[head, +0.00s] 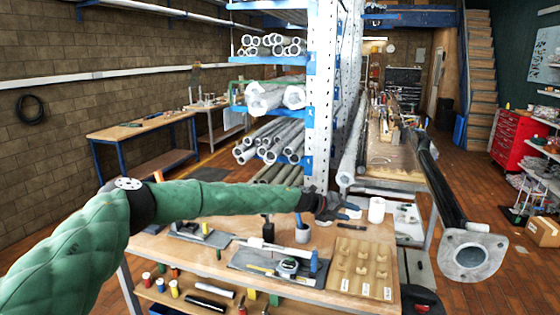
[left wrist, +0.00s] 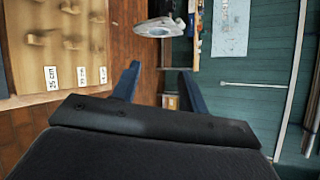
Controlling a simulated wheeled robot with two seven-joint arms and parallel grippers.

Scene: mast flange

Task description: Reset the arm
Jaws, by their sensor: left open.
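My left arm, in a green quilted sleeve, reaches in from the left across the head view. My left gripper (head: 342,208) is open over the workbench (head: 215,262), near its back edge. In the left wrist view the two dark blue fingers of my left gripper (left wrist: 158,88) stand apart with nothing between them. A dark mast (head: 440,190) ends in a grey flange (head: 473,256) with a central hole, to the right of the gripper and apart from it. The flange (left wrist: 160,27) shows beyond the fingers in the left wrist view. My right gripper is in neither view.
A pipe rack with a perforated upright (head: 322,90) stands behind. A red cabinet (head: 517,140) is at right. Brown floor lies open around the flange.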

